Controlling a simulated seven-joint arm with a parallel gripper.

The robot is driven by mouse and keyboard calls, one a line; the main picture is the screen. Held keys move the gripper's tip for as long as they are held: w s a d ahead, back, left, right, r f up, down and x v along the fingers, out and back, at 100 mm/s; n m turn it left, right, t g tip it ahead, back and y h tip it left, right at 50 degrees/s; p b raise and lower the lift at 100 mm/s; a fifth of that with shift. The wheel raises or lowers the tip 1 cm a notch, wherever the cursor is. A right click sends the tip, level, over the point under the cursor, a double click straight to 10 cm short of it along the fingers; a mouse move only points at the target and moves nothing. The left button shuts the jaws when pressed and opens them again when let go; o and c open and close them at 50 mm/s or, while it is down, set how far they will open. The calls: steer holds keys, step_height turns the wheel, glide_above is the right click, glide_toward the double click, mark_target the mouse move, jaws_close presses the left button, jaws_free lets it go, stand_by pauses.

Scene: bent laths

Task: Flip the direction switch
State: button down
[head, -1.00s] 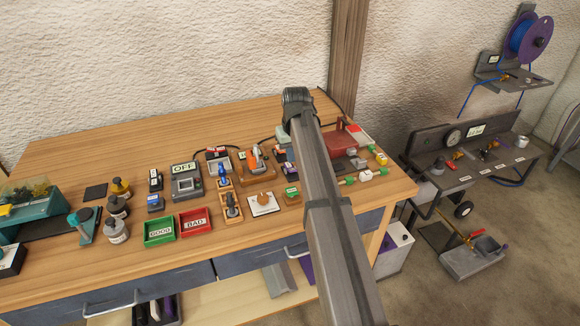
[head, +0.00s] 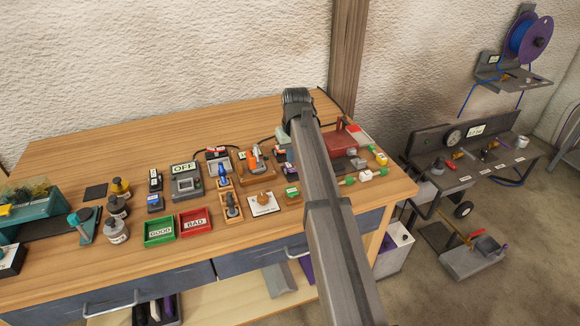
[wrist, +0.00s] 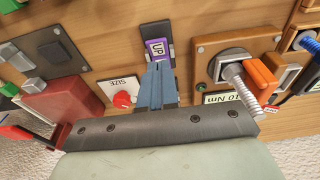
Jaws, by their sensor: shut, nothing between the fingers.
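A small switch block with a purple label reading "UP" (wrist: 159,49) and a dark grey upper part (wrist: 157,30) shows in the wrist view. I take it for the direction switch. My gripper (wrist: 158,66) is shut and empty, its blue-grey fingers pointing at the block just below the label. The tips overlap its lower edge in this view; I cannot tell whether they touch. The fingers hide the block's lower part. In the head view my arm covers most of that area and the gripper itself is hidden.
A white "SIZE" plate with a red knob (wrist: 123,99) lies left of the fingers. A wooden board with a bolt and orange piece (wrist: 262,76) stands close on the right. A red vise-like block (wrist: 62,101) is at far left. The bench (head: 100,130) is clear toward the wall.

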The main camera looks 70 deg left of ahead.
mark_target(291, 169)
steer(key=shift+f, duration=1.55)
stand_by(1.0)
steer(key=shift+r, duration=3.5)
